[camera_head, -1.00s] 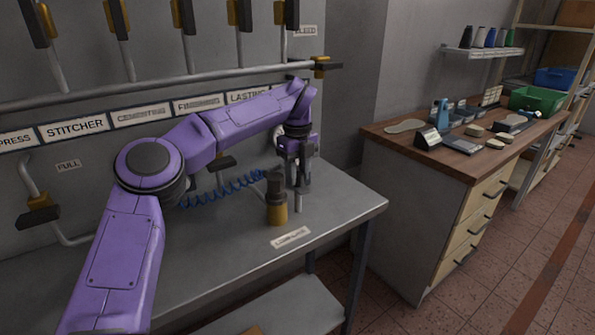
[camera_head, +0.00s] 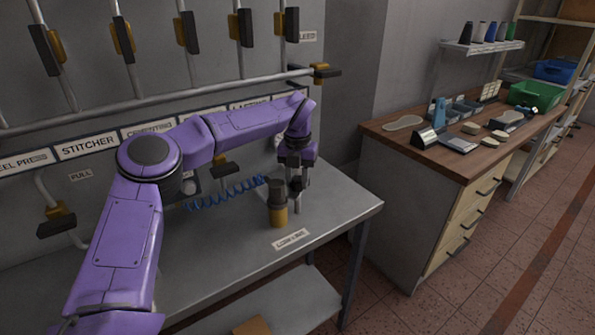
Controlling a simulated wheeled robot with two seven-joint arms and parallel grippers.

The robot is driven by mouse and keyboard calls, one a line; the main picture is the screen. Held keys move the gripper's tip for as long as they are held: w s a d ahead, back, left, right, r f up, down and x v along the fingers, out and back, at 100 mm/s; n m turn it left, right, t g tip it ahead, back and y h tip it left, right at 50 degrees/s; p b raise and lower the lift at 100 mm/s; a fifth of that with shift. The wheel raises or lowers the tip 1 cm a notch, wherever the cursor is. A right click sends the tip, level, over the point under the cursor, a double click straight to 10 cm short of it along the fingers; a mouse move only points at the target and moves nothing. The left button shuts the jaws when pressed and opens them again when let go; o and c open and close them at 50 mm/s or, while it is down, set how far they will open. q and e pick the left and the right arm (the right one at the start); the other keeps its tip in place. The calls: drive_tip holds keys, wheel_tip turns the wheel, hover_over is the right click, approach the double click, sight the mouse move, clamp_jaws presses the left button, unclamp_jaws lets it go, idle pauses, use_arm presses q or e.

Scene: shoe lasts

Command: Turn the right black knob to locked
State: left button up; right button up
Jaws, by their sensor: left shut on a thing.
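A short upright cylinder with a dark top and brass-coloured lower part (camera_head: 278,213) stands on the grey metal bench (camera_head: 222,258). My left gripper (camera_head: 297,205) points down just right of it, fingers low over the bench. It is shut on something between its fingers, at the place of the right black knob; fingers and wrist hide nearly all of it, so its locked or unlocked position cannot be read. A label plate (camera_head: 291,239) lies in front on the bench. My right gripper is not in view.
A blue coiled hose (camera_head: 225,194) runs behind the cylinder. Pipes with black-handled valves (camera_head: 322,73) line the wall, and lower valves (camera_head: 57,221) stand at left. A wooden-topped cabinet (camera_head: 440,163) stands at right beyond a gap. The front of the bench is clear.

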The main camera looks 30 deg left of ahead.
use_arm(q)
drive_tip(key=m+p, duration=0.3)
drive_tip(key=m, duration=0.1)
drive_tip(key=shift+r, duration=0.25)
drive_tip(key=shift+f+m+p, duration=0.1)
drive_tip(key=shift+m+p, duration=0.55)
drive_tip(key=shift+m, duration=0.55)
drive_tip(key=o, duration=0.8)
drive_tip(key=shift+f, duration=0.1)
drive_tip(key=shift+c, duration=0.2)
